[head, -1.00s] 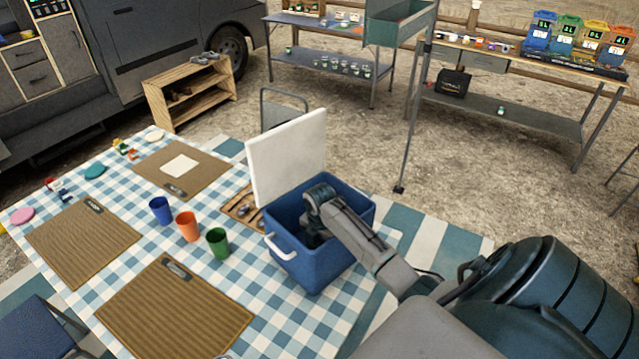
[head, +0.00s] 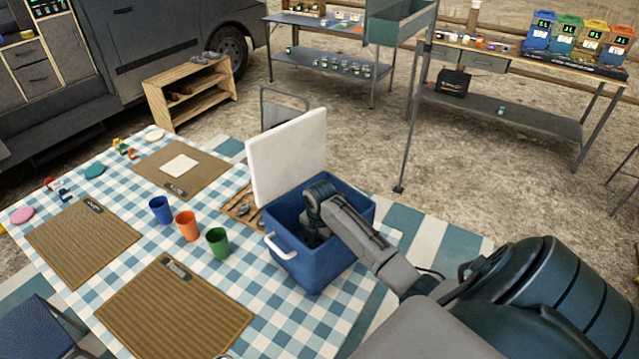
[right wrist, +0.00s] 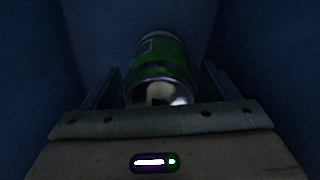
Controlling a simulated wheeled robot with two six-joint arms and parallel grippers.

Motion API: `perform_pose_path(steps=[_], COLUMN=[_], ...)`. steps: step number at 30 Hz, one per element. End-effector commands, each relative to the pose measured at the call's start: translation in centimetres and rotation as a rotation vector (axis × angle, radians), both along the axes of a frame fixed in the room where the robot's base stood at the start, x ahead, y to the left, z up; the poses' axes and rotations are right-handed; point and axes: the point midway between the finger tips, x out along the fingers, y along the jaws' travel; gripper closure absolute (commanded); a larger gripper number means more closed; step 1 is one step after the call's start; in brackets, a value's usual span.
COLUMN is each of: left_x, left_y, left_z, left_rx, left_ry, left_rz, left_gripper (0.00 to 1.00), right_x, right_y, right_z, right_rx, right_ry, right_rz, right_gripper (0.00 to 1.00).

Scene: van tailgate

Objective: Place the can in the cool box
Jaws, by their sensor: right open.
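The blue cool box (head: 315,262) stands on the checked tablecloth with its white lid (head: 287,155) open. My right arm reaches down into it, and the gripper itself is hidden inside in the head view. In the right wrist view, a green can (right wrist: 160,62) with a silver end lies between the fingers of my right gripper (right wrist: 160,85), with dark blue walls around it. The fingers are open, with a gap on each side of the can. My left gripper is not in view.
Blue, orange and green cups (head: 188,226) stand left of the cool box. Brown placemats (head: 175,305) lie around the table. A metal post (head: 408,120) stands beyond the table.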

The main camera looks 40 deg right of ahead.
Motion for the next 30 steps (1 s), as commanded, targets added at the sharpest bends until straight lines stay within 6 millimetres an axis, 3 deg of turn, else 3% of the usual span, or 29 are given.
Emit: perform_pose_path(steps=[9, 15, 30], left_x=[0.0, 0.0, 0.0], left_y=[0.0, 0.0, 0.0], left_z=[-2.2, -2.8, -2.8], left_rx=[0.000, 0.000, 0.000], left_ry=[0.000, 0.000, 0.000], left_rz=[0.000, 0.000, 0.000], left_gripper=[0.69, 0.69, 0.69], right_x=[0.1, 0.1, 0.0], right_y=[-0.1, -0.1, 0.0], right_z=[6.6, 9.6, 10.8], right_rx=[-0.004, -0.002, -0.001], right_ry=[-0.006, -0.003, 0.000], right_rz=[0.001, 0.000, 0.000], right_gripper=[0.19, 0.19, 0.19])
